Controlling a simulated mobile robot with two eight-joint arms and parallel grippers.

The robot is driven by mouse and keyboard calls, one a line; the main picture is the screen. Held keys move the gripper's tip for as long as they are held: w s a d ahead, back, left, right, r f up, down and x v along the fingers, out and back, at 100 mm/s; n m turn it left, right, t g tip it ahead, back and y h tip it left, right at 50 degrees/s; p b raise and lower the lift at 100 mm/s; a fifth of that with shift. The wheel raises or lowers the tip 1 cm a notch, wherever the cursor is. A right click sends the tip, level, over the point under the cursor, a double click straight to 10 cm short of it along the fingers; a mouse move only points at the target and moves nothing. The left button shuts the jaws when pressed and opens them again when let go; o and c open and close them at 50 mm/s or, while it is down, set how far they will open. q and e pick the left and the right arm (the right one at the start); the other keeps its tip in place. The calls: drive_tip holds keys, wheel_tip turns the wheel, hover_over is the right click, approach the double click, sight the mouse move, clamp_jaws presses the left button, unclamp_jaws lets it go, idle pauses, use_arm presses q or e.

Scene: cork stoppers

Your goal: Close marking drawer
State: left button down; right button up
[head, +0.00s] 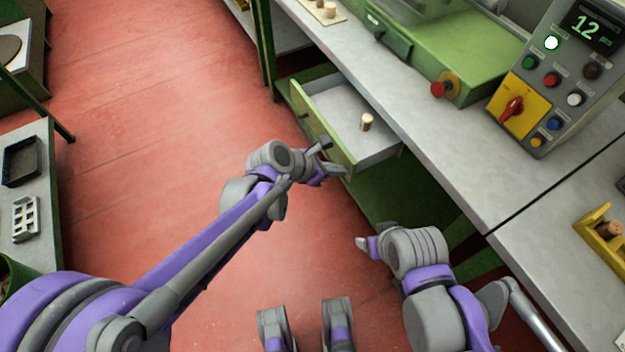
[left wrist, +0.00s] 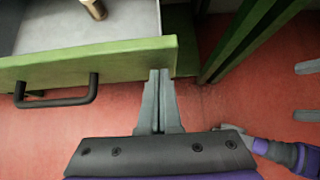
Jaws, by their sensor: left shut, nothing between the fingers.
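The marking drawer, with a green front (head: 322,127) and a pale grey inside (head: 345,110), stands pulled out below the workbench. A cork stopper (head: 367,121) stands upright in it. My left gripper (head: 338,170) is shut and empty at the near end of the drawer front. In the left wrist view its fingertips (left wrist: 158,73) meet the front (left wrist: 120,58) near its right end, to the right of the dark handle (left wrist: 57,92); whether they touch I cannot tell. My right gripper (head: 363,243) is below the drawer, away from it; its finger gap is not clear.
The workbench top (head: 430,150) overhangs the drawer and carries a green machine (head: 450,50) and a control panel (head: 560,75). A green leg (left wrist: 240,40) stands right of the drawer in the left wrist view. The red floor (head: 170,110) before the drawer is clear.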

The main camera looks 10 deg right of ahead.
use_arm(q)
drive_tip(key=w+d, duration=0.1)
drive_tip(key=d, duration=0.3)
drive_tip(key=w+d, duration=0.2)
drive_tip(key=d, duration=0.3)
drive_tip(key=w+d, duration=0.2)
drive_tip(key=d, duration=0.3)
drive_tip(key=shift+w+d+r, duration=0.1)
drive_tip(key=shift+d, duration=0.05)
